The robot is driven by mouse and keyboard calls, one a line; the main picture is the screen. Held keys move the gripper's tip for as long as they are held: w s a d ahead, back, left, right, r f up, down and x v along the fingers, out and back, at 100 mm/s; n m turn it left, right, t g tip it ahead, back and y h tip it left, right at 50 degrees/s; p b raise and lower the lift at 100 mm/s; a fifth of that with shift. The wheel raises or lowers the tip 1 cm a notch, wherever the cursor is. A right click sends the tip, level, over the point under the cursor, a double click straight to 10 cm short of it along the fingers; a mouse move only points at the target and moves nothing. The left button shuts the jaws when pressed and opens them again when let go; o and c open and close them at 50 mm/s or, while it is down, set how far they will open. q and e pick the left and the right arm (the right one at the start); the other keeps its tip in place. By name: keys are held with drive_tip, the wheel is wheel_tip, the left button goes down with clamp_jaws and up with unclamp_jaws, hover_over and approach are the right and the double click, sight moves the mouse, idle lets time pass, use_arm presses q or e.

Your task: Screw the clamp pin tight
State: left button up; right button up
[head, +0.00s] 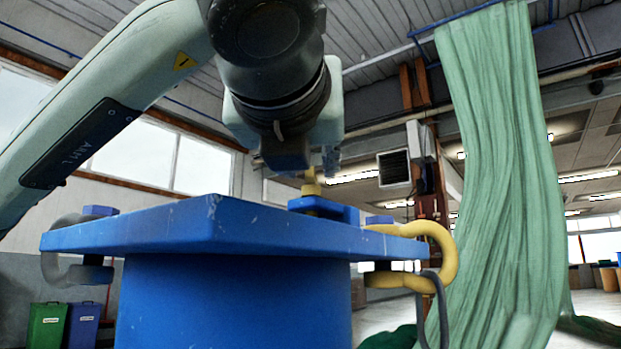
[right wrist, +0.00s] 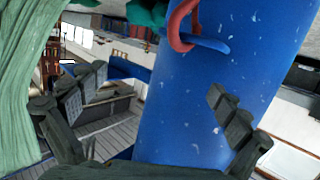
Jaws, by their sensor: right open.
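A small yellow knob-topped piece (head: 311,186), which looks like the clamp pin, stands upright on a low blue block (head: 325,208) on the blue plate (head: 150,232) in the head view. My left gripper (head: 308,166) points down just above and behind it. Its fingers are mostly hidden by the wrist, and I cannot tell whether they touch the piece. My right gripper (right wrist: 157,88) is open and empty in the right wrist view, its fingers spread in front of a blue post (right wrist: 190,110).
A yellow shackle (head: 440,258) with a grey loop hangs at the plate's right edge, a grey shackle (head: 62,262) at its left. A red shackle (right wrist: 178,30) hangs on a blue lug (right wrist: 208,45) on the post. Green netting (head: 500,150) hangs at right. Bins (head: 48,325) stand lower left.

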use_arm(q)
drive_tip(key=shift+w+d+p, duration=0.15)
drive_tip(key=shift+w+p, duration=0.45)
drive_tip(key=shift+w, duration=0.65)
use_arm(e)
drive_tip(key=s+d+f+g+h, duration=0.2)
drive_tip(key=d+f+g, duration=0.1)
drive_tip(key=d+f, duration=0.2)
drive_tip(key=shift+s+f+g, duration=0.25)
drive_tip(key=shift+f+g, duration=0.15)
drive_tip(key=shift+f, duration=0.55)
use_arm(q)
drive_tip(key=shift+c, duration=0.6)
clamp_jaws()
